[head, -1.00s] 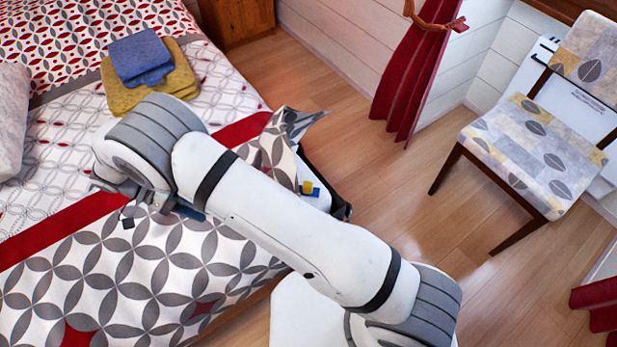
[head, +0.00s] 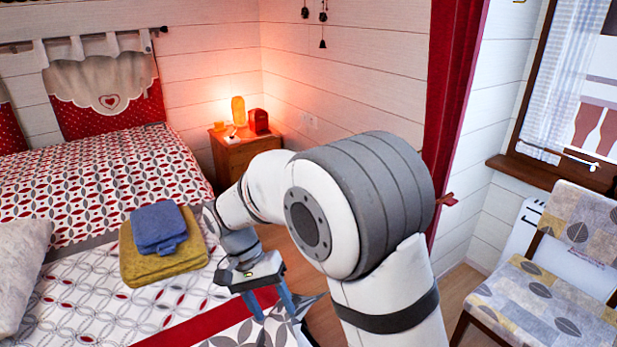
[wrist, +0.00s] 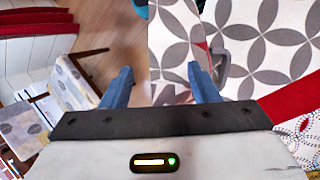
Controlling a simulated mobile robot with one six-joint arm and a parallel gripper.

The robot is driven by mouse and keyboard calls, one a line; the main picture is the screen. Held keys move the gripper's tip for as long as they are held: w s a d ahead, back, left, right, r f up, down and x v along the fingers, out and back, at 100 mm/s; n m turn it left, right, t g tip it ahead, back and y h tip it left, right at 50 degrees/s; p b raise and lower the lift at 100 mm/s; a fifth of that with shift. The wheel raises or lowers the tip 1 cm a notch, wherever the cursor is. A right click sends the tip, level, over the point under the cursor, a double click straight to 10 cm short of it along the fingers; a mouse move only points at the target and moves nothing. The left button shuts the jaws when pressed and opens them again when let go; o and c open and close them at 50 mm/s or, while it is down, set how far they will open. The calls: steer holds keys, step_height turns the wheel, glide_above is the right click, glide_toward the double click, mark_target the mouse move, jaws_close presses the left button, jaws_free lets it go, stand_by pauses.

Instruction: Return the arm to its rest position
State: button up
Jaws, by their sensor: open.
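My arm rises from the bottom of the head view and bends over, with its end beside the bed's right edge. My gripper (head: 272,308) points down there, its two blue fingers apart. In the wrist view my gripper (wrist: 160,85) shows its blue fingers spread, with nothing held between them. Below it are the patterned bed cover and the wooden floor.
The bed (head: 70,195) fills the left, with a blue folded towel (head: 158,228) on a yellow one (head: 160,262). A wooden nightstand (head: 232,152) with a lit lamp (head: 238,110) stands behind my arm. A patterned chair (head: 545,300) and red curtain (head: 455,90) are at right.

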steer(key=s+d+r+t+y+p, duration=0.1)
steer(key=s+d+r+t+p, duration=0.1)
steer(key=d+r, duration=0.3)
steer(key=s+d+r+t+y+p, duration=0.2)
steer(key=s+d+r, duration=0.3)
steer(key=d, duration=0.5)
steer(key=s+d+r+n+t+y+p, duration=0.1)
steer(key=s+d+r+t+p, duration=0.1)
steer(key=d+r, duration=0.3)
steer(key=shift+s+d+r+p, duration=0.4)
steer(key=shift+s+d+p, duration=0.4)
steer(key=shift+d, duration=0.5)
steer(key=shift+c, duration=0.2)
